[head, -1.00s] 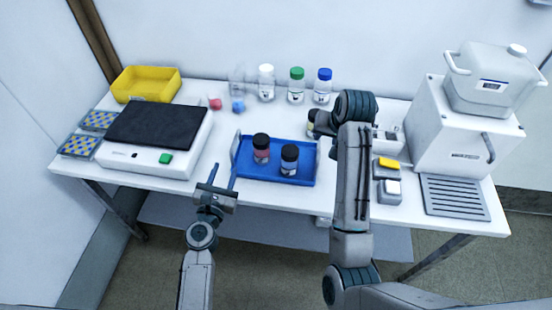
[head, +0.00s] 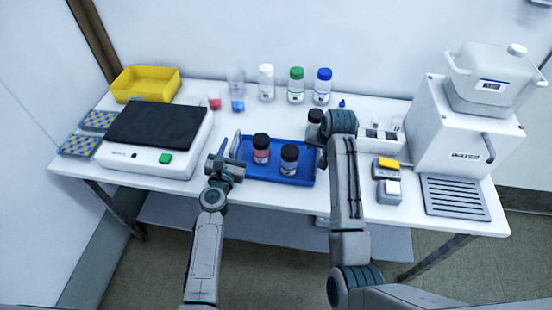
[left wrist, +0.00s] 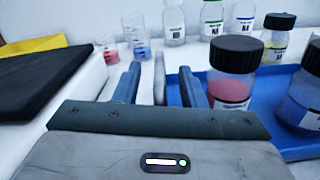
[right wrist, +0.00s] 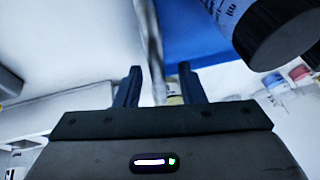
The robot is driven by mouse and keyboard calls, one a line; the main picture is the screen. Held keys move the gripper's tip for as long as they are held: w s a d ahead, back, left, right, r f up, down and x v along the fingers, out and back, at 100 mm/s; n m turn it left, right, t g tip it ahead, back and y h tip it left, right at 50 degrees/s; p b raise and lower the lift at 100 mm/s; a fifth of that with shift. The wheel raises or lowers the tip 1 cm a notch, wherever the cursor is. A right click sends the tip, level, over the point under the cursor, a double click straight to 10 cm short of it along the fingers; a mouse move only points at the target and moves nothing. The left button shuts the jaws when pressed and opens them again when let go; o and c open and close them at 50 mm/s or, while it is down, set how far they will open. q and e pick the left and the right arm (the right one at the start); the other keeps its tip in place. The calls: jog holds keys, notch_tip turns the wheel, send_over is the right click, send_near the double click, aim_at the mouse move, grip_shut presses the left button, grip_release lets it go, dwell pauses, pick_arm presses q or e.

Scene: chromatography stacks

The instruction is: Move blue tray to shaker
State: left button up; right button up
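The blue tray (head: 308,172) lies on the white table with a red-liquid bottle (head: 261,150) and a blue-liquid bottle (head: 289,162) upright in it, both black-capped. The shaker (head: 155,130), a white base with a black top and green button, stands to its left. My left gripper (head: 222,162) is open at the tray's left end; in the left wrist view a pale upright handle (left wrist: 160,80) shows between its fingers. My right gripper (right wrist: 159,85) is open at the right end; the other pale handle (right wrist: 149,40) shows between its fingers. My right arm hides its fingertips in the head view.
A dark-capped bottle (head: 315,118) stands just behind the tray's right end. White-, green- (head: 296,88) and blue-capped bottles and small beakers (head: 214,101) line the back. A yellow bin (head: 146,84) sits behind the shaker. A white machine (head: 460,140) stands at right. The shaker top is empty.

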pick_arm(q)
jog(key=shift+w+d, duration=0.1)
jog(key=shift+w, duration=0.45)
pick_arm(e)
jog(key=shift+w+f, duration=0.2)
jog(key=shift+f, duration=0.3)
pick_arm(q)
grip_shut()
pick_arm(e)
grip_shut()
pick_arm(q)
jog(key=shift+r, duration=0.1)
